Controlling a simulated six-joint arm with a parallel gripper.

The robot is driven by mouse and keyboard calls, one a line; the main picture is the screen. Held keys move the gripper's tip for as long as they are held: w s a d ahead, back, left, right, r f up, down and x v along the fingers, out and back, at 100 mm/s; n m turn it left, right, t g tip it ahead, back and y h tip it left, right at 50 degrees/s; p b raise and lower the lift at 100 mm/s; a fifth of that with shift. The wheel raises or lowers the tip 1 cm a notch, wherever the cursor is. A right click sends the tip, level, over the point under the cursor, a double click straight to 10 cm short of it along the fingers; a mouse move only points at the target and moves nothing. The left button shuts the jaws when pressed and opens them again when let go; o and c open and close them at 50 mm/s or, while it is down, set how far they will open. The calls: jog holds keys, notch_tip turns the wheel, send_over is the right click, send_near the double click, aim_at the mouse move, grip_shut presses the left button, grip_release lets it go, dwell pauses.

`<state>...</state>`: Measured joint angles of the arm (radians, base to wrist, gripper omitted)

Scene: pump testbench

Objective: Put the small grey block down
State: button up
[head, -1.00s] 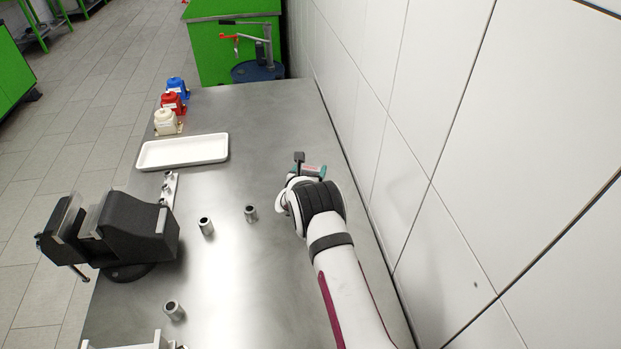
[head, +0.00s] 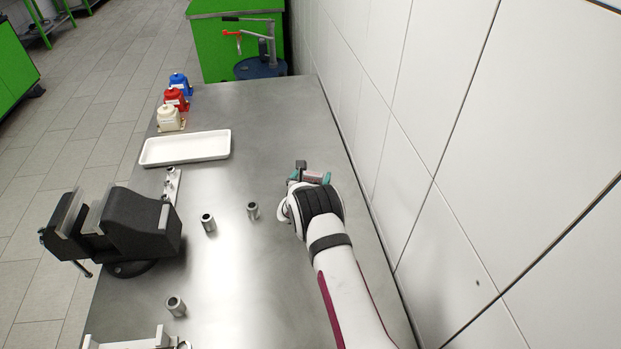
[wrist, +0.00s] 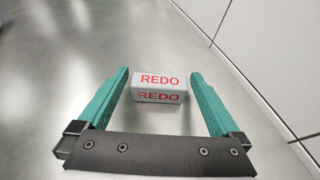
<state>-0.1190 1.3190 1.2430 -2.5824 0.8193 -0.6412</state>
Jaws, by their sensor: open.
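The small grey block (wrist: 160,86) has red REDO lettering on its faces. In the wrist view it lies between the two teal fingers of my gripper (wrist: 159,74), near their tips. The fingers are spread, with a clear gap on the left of the block. Its right end is close to the right finger; I cannot tell if they touch. It appears to rest on the metal table. In the head view my gripper (head: 311,178) is low over the right side of the table, and the block is hard to make out there.
The metal table (head: 250,285) is bare around the gripper, with a tiled wall (head: 450,150) close on the right. Several metal cylinders (head: 208,222) stand to the left. A white tray (head: 186,148), coloured housings (head: 176,98) and a black vise (head: 135,228) are farther left.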

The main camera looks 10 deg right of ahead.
aim_at(312, 176)
jog(key=v, duration=0.6)
jog(key=shift+s, duration=0.15)
